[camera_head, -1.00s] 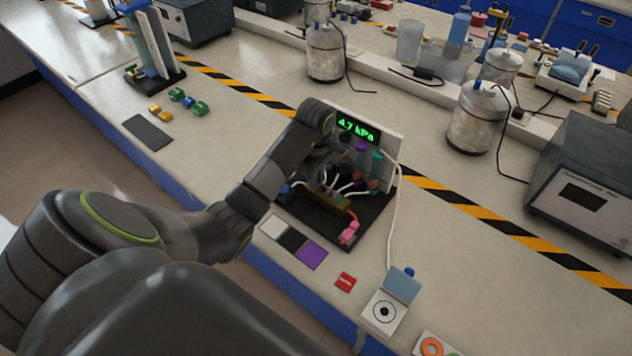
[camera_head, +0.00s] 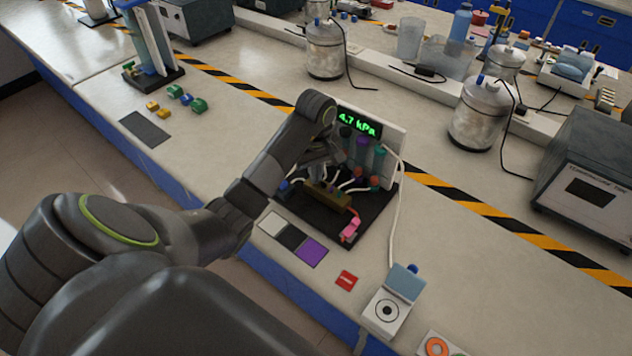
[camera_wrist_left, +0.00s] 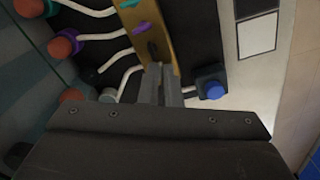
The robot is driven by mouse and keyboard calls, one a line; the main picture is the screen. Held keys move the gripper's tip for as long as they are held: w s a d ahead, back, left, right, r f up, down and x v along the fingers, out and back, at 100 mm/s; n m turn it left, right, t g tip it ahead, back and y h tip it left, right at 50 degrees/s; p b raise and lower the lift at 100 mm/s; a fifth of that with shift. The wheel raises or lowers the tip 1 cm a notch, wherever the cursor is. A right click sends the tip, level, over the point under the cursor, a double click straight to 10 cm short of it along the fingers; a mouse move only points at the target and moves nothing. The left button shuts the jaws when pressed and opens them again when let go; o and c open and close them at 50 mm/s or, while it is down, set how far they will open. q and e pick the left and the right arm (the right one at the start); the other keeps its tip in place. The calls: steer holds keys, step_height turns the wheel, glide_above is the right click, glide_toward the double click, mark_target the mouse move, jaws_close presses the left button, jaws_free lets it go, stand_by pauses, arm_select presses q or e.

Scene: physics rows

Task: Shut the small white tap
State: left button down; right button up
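The brass-coloured manifold bar (camera_head: 327,195) lies on a black base (camera_head: 368,225) in front of an upright panel with a green 4.7 kPa display (camera_head: 357,124). White tubes run from it, and a pink piece (camera_head: 350,230) is at its front end. My left gripper (camera_wrist_left: 162,75) is over the bar, its two grey fingers close together. In the wrist view the fingertips reach the bar (camera_wrist_left: 150,30), beside a small dark handle (camera_wrist_left: 152,49). I cannot make out a white tap; the fingers may hide it. My right gripper is not in view.
White, black and purple squares (camera_head: 311,252) lie at the bench's front edge. A red tag (camera_head: 346,280) and a white box with a blue lid (camera_head: 385,310) lie to the right. Glass jars (camera_head: 478,115) stand behind the striped tape.

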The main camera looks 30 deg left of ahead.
arm_select(q)
steer(key=shift+m, duration=0.9)
steer(key=shift+m, duration=1.1)
steer(key=m, duration=0.4)
steer(key=shift+w+f+m, duration=0.1)
steer(key=shift+f+m, duration=0.05)
steer(key=shift+m, duration=0.15)
steer(key=c, duration=1.9)
jaws_free()
steer(key=shift+f, duration=0.15)
steer(key=shift+c, duration=0.2)
